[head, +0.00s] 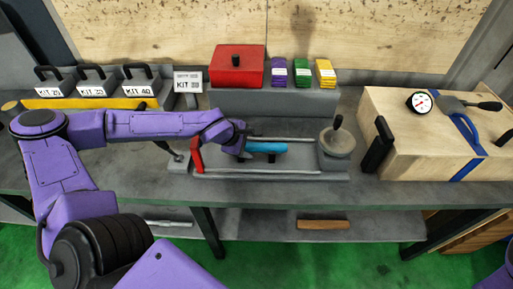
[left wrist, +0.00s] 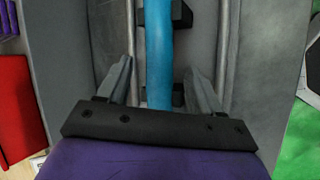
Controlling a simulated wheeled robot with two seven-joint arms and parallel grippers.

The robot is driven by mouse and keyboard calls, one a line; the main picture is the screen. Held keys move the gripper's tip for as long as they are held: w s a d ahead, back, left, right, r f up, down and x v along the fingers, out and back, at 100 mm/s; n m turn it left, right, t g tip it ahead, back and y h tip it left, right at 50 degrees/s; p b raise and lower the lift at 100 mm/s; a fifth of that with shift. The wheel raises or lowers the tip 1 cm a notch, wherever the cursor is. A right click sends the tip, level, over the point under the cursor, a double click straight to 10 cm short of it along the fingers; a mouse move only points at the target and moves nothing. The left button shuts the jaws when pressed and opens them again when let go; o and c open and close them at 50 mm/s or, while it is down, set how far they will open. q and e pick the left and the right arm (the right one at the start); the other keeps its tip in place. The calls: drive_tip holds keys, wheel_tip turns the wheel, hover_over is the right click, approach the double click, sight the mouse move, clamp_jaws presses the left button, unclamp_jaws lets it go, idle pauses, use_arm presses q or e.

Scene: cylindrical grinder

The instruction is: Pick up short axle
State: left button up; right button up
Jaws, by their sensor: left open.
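A blue rod, which looks like the short axle (head: 266,147), lies level on dark supports in the grey machine bed (head: 280,174) at the middle of the head view. In the left wrist view the blue rod (left wrist: 159,45) runs up the picture between two dark support blocks. My left gripper (head: 243,147) is at the rod's left end. In the left wrist view my left gripper (left wrist: 162,85) is open, with one finger on each side of the rod and a gap on both sides. My right gripper is not in view.
A red end piece (head: 196,155) stands left of the gripper, and a round grey part with a black handle (head: 337,140) stands right. Behind are a red box (head: 237,68) and coloured packs (head: 302,75). A wooden case (head: 400,150) is at right.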

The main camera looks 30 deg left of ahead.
sight(257, 147)
use_arm(q)
drive_tip(key=shift+x, duration=1.05)
drive_tip(key=shift+w+d+f, duration=0.2)
drive_tip(key=shift+w, duration=0.15)
drive_tip(key=shift+s+r, duration=0.1)
drive_tip(key=shift+c, duration=0.6)
drive_tip(key=c, duration=1)
clamp_jaws()
